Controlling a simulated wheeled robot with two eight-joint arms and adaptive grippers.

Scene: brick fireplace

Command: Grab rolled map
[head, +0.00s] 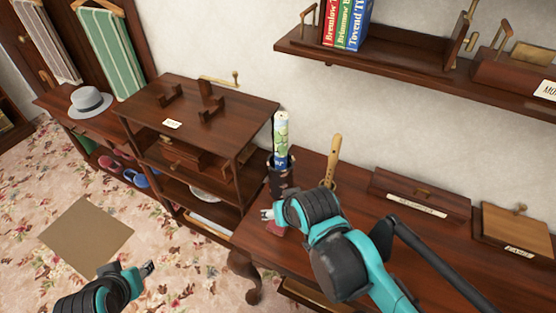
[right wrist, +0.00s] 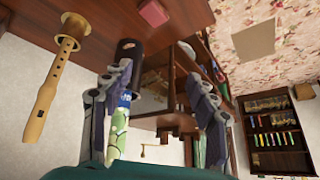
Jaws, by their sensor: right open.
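The rolled map (head: 281,138), a tube with green, white and blue print, stands upright in a dark cylindrical holder (head: 281,176) on the desk beside the shelf unit. My right gripper (head: 268,214) is in front of the holder, low over the desk edge. In the right wrist view its fingers (right wrist: 160,80) are spread apart and empty. There the map (right wrist: 120,128) shows upside down behind the left-hand finger, which partly covers it; I cannot tell the gap. My left gripper (head: 148,268) is over the carpet, away from the map; its jaws are too small to read.
A wooden flute (head: 333,155) stands on the desk right of the holder. A small reddish block (right wrist: 152,12) lies near the holder. The shelf unit (head: 190,95) stands to the left. A wall shelf with books (head: 345,25) hangs above. Wooden boxes (head: 420,195) sit to the right.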

